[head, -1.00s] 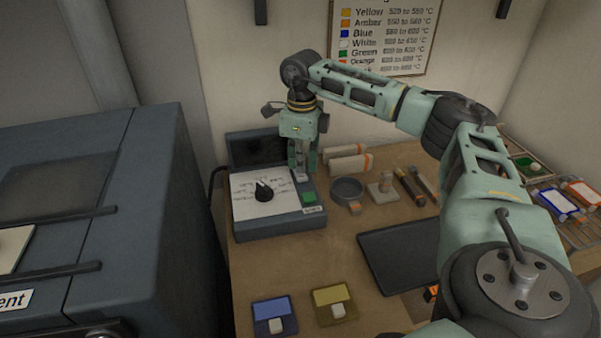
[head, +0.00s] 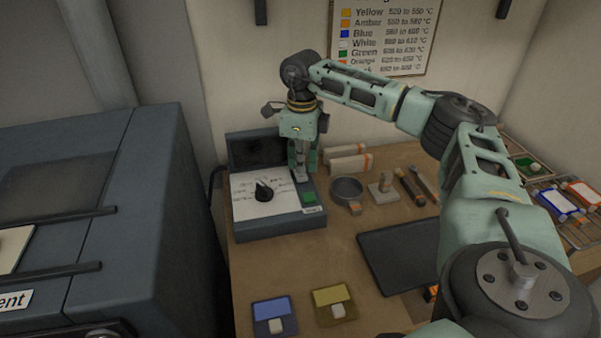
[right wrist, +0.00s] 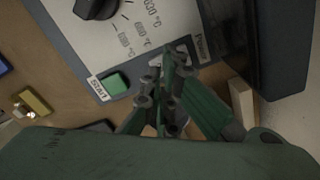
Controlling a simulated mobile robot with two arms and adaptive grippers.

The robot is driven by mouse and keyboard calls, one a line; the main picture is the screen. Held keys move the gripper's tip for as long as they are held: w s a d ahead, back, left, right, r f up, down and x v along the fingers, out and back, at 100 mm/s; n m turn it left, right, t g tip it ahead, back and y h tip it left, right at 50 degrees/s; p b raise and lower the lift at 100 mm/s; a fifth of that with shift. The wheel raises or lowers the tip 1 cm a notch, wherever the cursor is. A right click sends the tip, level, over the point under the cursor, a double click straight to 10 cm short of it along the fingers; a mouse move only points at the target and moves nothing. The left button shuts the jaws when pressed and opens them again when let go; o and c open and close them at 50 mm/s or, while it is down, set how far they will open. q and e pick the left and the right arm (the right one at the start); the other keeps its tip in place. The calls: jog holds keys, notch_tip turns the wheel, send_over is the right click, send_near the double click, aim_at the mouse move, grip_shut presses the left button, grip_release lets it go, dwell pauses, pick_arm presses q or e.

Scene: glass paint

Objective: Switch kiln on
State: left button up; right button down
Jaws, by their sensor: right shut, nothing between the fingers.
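The kiln control box (head: 281,223) stands at the back left of the table, with a black dial (head: 264,191) and a green button (head: 309,197) on its pale panel. My right gripper (head: 302,177) is shut and empty, pointing down at the panel's right side, just behind the green button. In the right wrist view the gripper (right wrist: 174,58) covers the panel edge beside the "Power" label (right wrist: 203,45); the green button (right wrist: 117,83) shows to its left. The switch is mostly hidden by the fingers, and I cannot tell its position or whether they touch it. My left gripper is out of view.
A large blue-grey kiln (head: 150,215) fills the left. Right of the control box are a round dish (head: 346,188), a stamp (head: 383,187) and pale rolls (head: 348,161). A dark tray (head: 400,255) and blue (head: 273,314) and yellow (head: 334,304) containers lie nearer.

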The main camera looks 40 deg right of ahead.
aim_at(302, 177)
jog(key=shift+s+f+b, duration=0.1)
jog(key=shift+f+b, duration=0.6)
jog(key=shift+f, duration=0.6)
dwell(0.5)
jog(key=shift+r, duration=0.15)
jog(key=shift+r+p, duration=0.9)
jog(key=shift+p, duration=0.1)
notch_tip(302, 177, up, 5)
jog(key=p, duration=0.4)
jog(key=shift+f, duration=0.1)
